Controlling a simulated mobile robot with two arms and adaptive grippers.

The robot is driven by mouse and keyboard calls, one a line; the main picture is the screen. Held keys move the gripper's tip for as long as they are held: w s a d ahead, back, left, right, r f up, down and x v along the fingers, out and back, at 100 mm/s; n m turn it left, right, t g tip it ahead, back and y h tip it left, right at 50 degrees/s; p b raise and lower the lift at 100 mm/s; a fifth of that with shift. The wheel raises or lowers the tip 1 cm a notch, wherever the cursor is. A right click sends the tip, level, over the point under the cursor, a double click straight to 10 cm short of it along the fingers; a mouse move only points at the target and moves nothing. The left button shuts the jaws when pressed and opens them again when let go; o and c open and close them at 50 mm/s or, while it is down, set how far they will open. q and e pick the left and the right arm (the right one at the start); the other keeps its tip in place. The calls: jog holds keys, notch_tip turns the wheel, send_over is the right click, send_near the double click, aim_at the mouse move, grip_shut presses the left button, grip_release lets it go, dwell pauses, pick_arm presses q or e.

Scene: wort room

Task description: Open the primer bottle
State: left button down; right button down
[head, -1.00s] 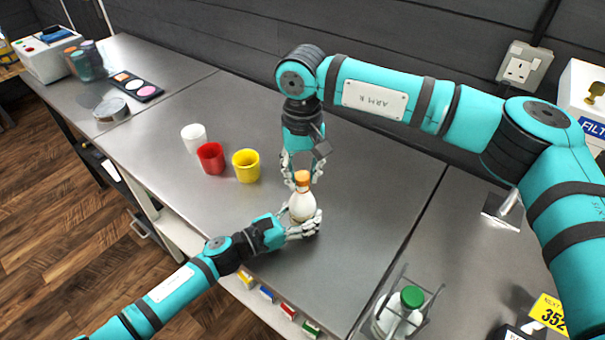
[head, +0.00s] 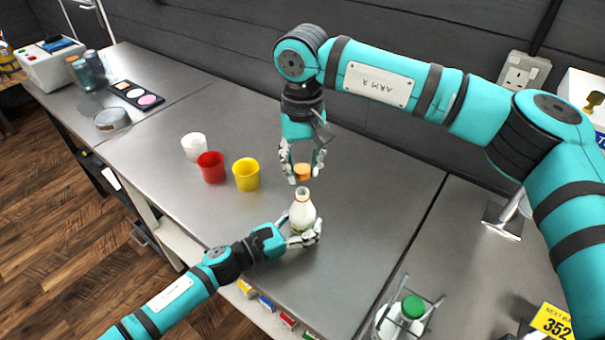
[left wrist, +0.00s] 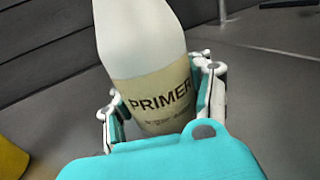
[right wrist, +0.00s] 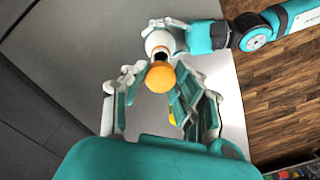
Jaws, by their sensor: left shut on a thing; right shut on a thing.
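The primer bottle (head: 302,212) is white with a cream label reading PRIMER, which shows in the left wrist view (left wrist: 158,95). It stands upright, apart from its cap, with its neck uncovered. My left gripper (head: 304,236) is shut around the bottle's body. The orange cap (head: 302,171) is held by my right gripper (head: 303,166), a little above the bottle's mouth. In the right wrist view the cap (right wrist: 160,77) sits between the fingers, with the bottle (right wrist: 158,42) beyond it and its dark mouth partly showing.
White (head: 195,147), red (head: 211,167) and yellow (head: 246,174) cups stand left of the bottle on the grey worktop. A green-capped bottle (head: 411,308) stands in a wire holder at the front right. The worktop right of the bottle is clear.

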pick_arm(q)
jog(key=shift+c, duration=2.2)
grip_release()
jog(key=v, duration=1.2)
jog(key=shift+a+f, duration=0.1)
